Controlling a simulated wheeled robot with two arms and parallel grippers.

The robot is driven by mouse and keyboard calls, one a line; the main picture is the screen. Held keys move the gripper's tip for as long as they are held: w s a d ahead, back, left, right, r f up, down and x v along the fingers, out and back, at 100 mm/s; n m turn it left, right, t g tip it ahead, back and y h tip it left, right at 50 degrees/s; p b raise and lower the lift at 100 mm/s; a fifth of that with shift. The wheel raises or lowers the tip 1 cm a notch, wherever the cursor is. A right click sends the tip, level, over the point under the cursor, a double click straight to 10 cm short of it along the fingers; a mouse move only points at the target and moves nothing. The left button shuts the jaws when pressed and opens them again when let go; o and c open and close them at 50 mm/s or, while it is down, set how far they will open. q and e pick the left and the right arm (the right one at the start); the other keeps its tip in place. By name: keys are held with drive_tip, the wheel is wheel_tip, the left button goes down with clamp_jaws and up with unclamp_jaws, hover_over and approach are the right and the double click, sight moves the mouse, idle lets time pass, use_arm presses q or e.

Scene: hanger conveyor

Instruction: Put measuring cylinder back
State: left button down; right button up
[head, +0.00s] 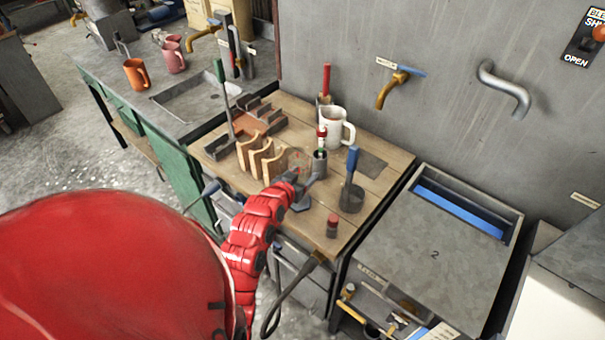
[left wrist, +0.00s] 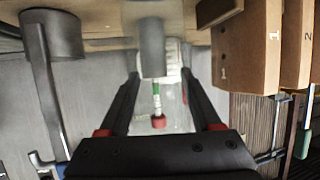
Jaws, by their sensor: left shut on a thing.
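The measuring cylinder looks like a clear, faint glass tube, with its grey six-sided base (head: 302,204) showing below my left gripper (head: 306,184) in the head view. My left gripper is shut on it over the wooden bench top. In the left wrist view the clear glass (left wrist: 173,105) shows faintly between the fingers (left wrist: 160,130). A wooden rack (head: 254,160) with curved uprights stands left of the gripper; its numbered blocks (left wrist: 247,50) show in the left wrist view. Whether the base touches the bench is unclear. My right gripper is not in view.
A white mug (head: 332,128) is behind. A small red-capped jar (head: 332,226) stands near the front.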

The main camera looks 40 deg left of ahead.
use_arm(q)
drive_tip(key=c, duration=0.5)
unclamp_jaws()
drive_tip(key=shift+f, duration=0.15)
drive_tip(key=o, duration=0.4)
drive_tip(key=shift+r, duration=0.25)
drive_tip(key=shift+s, duration=0.25)
drive_tip(key=p+v, duration=0.5)
drive_tip(key=v, duration=0.6)
drive_tip(key=shift+s+r, duration=0.1)
drive_tip(key=shift+s, duration=0.15)
